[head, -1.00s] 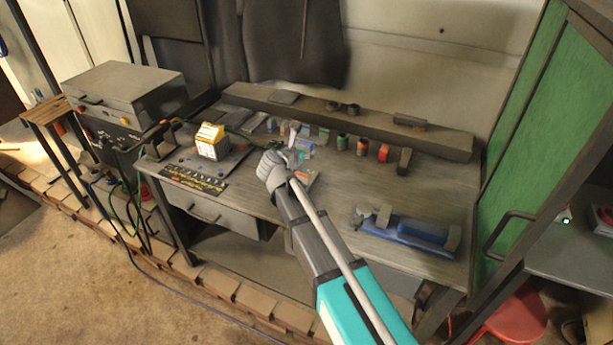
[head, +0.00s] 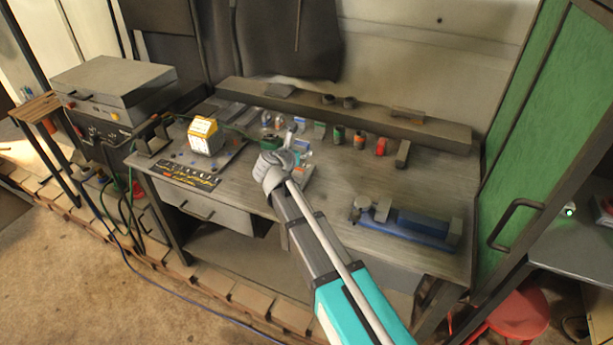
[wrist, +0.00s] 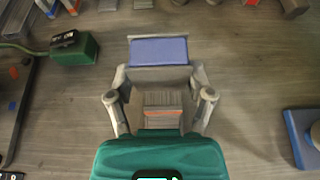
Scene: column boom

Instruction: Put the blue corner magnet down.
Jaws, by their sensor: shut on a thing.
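The blue corner magnet (wrist: 158,50), a blue-faced block with a grey body, sits between the fingertips of my gripper (wrist: 159,74) in the wrist view. The fingers close on it from both sides. The bench surface lies below it; I cannot tell whether the magnet touches it. In the head view my gripper (head: 284,162) is over the middle of the workbench (head: 335,205), and my own arm and hand mostly hide the magnet.
A green block (wrist: 75,48) with a cable lies left of my gripper. A blue clamp-like tool (head: 408,225) lies to the right. Several small cylinders, including a red one (head: 381,147), stand behind. A yellow-and-white box (head: 205,137) is at the left. Bench between gripper and blue tool is bare.

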